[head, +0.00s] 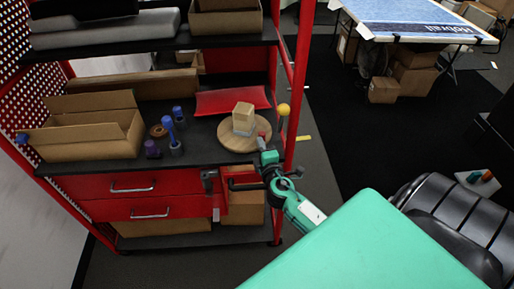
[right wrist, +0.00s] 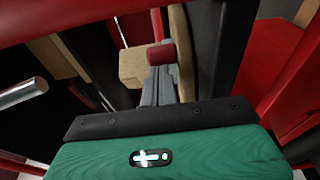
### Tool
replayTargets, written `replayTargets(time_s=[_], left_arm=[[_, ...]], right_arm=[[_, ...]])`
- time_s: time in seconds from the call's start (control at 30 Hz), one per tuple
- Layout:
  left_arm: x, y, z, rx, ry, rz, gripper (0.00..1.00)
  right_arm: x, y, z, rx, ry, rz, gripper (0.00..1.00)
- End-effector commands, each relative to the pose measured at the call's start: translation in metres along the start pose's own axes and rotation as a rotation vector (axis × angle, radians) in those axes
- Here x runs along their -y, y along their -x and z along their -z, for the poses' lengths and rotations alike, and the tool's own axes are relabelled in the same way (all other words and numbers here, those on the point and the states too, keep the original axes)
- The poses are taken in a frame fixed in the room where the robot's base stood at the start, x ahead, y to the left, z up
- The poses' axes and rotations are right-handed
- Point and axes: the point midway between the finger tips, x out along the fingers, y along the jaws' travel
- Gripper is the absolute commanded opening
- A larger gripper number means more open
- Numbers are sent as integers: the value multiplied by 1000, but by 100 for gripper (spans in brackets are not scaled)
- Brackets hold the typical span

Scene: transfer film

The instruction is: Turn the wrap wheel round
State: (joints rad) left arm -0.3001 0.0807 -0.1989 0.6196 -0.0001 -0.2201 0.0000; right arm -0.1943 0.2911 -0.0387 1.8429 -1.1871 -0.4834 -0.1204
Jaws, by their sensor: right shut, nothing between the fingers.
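The wrap wheel (head: 237,146) is a round wooden disc lying on the dark shelf top near its right front corner. A small cardboard box (head: 243,118) sits on it. A red peg (head: 264,135) stands at the disc's right edge. In the right wrist view the red peg (right wrist: 160,53) shows just beyond my fingertips, with the box (right wrist: 132,66) and the disc's edge (right wrist: 181,50) behind. My right gripper (head: 262,144) is shut and empty, close beside the peg; I cannot tell whether it touches. It also shows in the right wrist view (right wrist: 160,76). My left gripper is out of view.
A red upright post (head: 291,130) with a yellow ball (head: 284,109) stands close right of the disc. A red tray (head: 231,100) lies behind it. Blue-topped tools (head: 174,139) and an open carton (head: 85,137) are to the left. Drawers (head: 132,187) sit below.

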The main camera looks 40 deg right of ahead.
Motion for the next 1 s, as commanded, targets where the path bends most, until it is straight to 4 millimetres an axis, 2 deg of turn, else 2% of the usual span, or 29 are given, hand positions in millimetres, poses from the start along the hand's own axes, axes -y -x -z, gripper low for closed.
replayTargets(time_s=[0.5,1.0], left_arm=[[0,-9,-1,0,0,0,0],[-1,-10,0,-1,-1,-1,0]], right_arm=[[1,-8,-20,3,-1,1,0],[0,-10,-24,2,0,0,0]])
